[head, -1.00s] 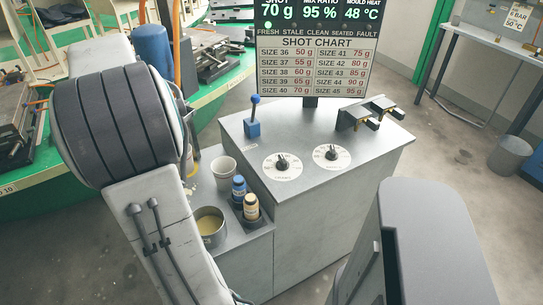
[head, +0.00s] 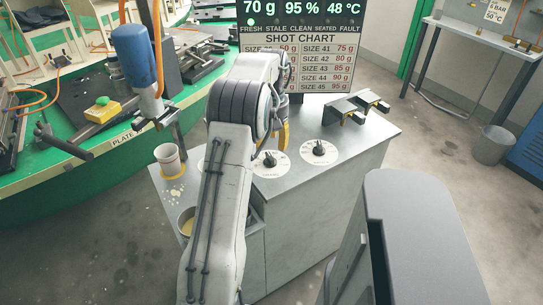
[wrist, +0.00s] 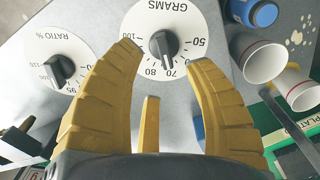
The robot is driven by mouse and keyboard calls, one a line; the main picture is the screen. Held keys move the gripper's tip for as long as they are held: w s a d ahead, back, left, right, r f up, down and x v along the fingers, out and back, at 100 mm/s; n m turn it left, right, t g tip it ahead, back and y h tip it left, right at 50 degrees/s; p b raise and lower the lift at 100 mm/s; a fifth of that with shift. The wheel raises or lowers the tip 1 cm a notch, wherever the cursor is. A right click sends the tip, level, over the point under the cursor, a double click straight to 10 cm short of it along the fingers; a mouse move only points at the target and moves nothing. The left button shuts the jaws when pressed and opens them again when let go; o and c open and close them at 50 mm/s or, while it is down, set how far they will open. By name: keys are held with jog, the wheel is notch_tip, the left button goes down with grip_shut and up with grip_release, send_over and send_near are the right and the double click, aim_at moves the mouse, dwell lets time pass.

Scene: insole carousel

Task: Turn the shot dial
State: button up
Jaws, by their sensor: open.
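The shot dial, a white disc marked GRAMS (wrist: 183,18) with a black knob (wrist: 165,44), lies on the grey console top; its pointer is near 70. In the head view this dial (head: 268,171) is the left of two, partly behind my arm. My gripper (wrist: 168,54) has yellow fingers, spread open and empty, with their tips beside the lower part of the GRAMS disc in the wrist view. The knob shows between and beyond the tips; I cannot tell their height above it. In the head view only a bit of yellow finger (head: 284,136) shows.
The RATIO dial (wrist: 58,62) is close beside the left finger. White cups (wrist: 263,60) and a blue cap (wrist: 262,13) stand to the right. The sign board (head: 322,62) at the console's back reads 70 g. Black brackets (head: 358,107) stand at the back right.

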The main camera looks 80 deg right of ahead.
aim_at(270, 160)
jog(key=shift+f+b, duration=0.3)
jog(key=shift+f, duration=2.65)
jog(key=shift+o, duration=0.4)
grip_shut()
